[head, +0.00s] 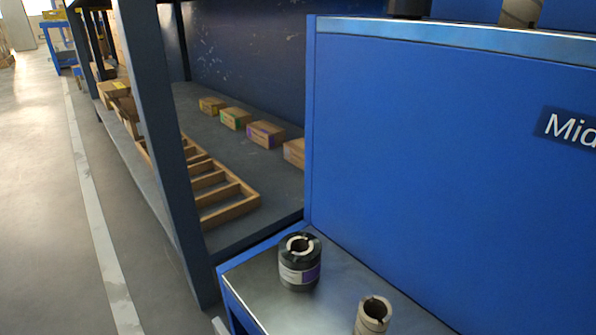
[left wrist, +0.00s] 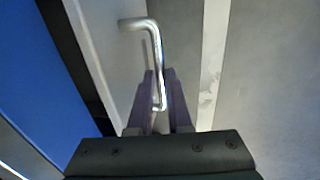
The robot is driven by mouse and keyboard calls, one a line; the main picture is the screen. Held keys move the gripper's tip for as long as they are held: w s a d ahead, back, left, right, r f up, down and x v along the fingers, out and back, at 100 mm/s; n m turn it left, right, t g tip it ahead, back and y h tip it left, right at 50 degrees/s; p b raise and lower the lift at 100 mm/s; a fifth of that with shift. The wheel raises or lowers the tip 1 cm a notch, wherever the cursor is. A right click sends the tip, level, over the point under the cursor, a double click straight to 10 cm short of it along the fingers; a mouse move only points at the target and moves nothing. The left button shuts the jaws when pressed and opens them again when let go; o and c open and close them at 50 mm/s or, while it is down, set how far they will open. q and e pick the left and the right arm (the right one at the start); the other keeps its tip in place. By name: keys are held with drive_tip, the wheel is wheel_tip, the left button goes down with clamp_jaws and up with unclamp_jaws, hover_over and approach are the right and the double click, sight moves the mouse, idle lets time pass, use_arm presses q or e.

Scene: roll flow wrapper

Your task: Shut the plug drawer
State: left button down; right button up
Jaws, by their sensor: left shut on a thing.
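In the left wrist view a bent silver bar handle (left wrist: 157,55) stands out from a pale grey panel (left wrist: 100,45), which looks like a drawer front. My left gripper (left wrist: 160,88) has its two dark purple fingers closed around the lower end of this handle. In the head view neither gripper shows. How far the drawer stands out cannot be told.
A tall blue panel (head: 440,150) stands behind the steel surface. Left of it a dark shelf holds small cartons (head: 265,134) and a wooden divided tray (head: 225,200); its upright post (head: 160,150) is close by. Open grey floor (head: 40,200) with a pale stripe lies further left.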

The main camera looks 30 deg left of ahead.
use_arm(q)
drive_tip(key=shift+w+r, duration=0.1)
drive_tip(key=shift+w, duration=0.15)
use_arm(e)
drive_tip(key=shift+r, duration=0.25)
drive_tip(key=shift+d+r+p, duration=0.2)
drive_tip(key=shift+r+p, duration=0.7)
drive_tip(key=shift+p, duration=0.25)
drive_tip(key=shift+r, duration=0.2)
use_arm(q)
drive_tip(key=w, duration=0.1)
drive_tip(key=w+d, duration=0.1)
drive_tip(key=shift+w+d, duration=0.1)
drive_tip(key=shift+w, duration=0.25)
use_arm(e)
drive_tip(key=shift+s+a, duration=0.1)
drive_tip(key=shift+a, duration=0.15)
use_arm(q)
drive_tip(key=c, duration=1.2)
unclamp_jaws()
drive_tip(key=o, duration=0.4)
drive_tip(key=shift+w+d, duration=0.1)
drive_tip(key=shift+w, duration=0.15)
drive_tip(key=shift+c, duration=0.2)
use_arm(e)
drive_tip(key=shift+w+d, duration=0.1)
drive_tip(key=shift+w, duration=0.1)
